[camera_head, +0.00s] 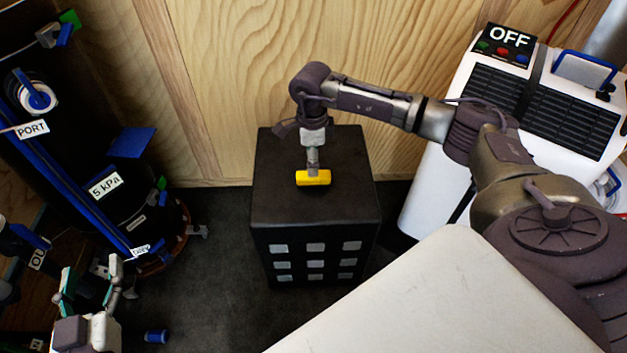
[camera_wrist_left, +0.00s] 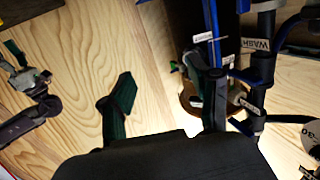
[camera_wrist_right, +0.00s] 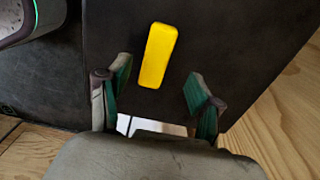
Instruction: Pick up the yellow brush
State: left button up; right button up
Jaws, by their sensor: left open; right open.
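The yellow brush (camera_head: 313,178) lies on top of the black box (camera_head: 270,180) in the head view. Its yellow block also shows in the right wrist view (camera_wrist_right: 158,55), slightly tilted. My right gripper (camera_wrist_right: 158,72) is open there, its two green-padded fingers apart on either side below the block, and nothing is clearly held. In the head view my right arm reaches over the box from the right and ends just behind the brush; its fingers are hard to make out. My left gripper (camera_head: 91,270) is open and empty at the lower left, far from the brush.
A white machine (camera_head: 440,165) with an OFF panel (camera_head: 508,39) stands at the right. A dark apparatus with labels (camera_head: 105,185) and blue parts stands at the left. A small blue cylinder (camera_head: 156,336) lies on the floor. A wooden wall (camera_head: 240,70) is behind the box.

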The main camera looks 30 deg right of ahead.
jog(key=f, duration=0.1)
jog(key=f+b, duration=0.1)
jog(key=f, duration=0.3)
jog(key=shift+s+f+b, duration=0.1)
jog(key=shift+s+b, duration=0.2)
jog(key=shift+b, duration=0.1)
jog(key=shift+f, duration=0.3)
grip_shut()
pick_arm(q)
notch_tip(320, 180, up, 8)
jog(key=s+d+t+h, duration=0.1)
jog(key=t+h, duration=0.1)
jog(key=t, duration=0.3)
pick_arm(e)
jog(key=shift+r, duration=0.1)
